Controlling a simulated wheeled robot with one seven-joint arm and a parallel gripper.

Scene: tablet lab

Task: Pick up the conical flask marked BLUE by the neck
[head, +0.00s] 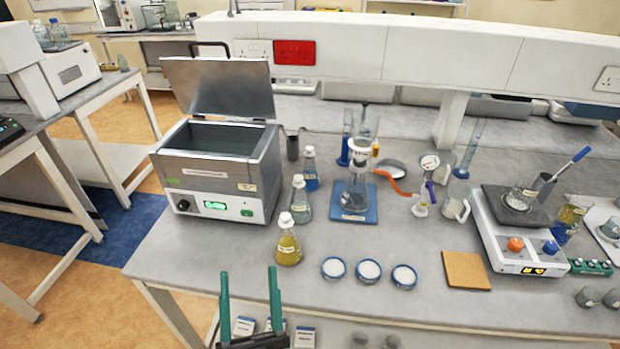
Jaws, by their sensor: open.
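Three conical flasks with white stoppers stand upright in a slanting row to the right of the water bath. The rear one holds blue liquid and is the blue flask (311,175). The middle one is a pale, nearly clear flask (301,204). The front one is a yellow flask (288,249). Their labels are too small to read. My gripper (248,272) is at the bottom of the head view with its two teal fingers apart and nothing between them. It is nearer to me than the flasks, with the yellow flask closest and the blue one farthest.
A metal water bath (212,165) with its lid raised stands left of the flasks. A filtration set on a blue base (353,204) stands to their right. Three small dishes (368,270) and a cork mat (466,270) lie in front. A hotplate (512,243) is farther right.

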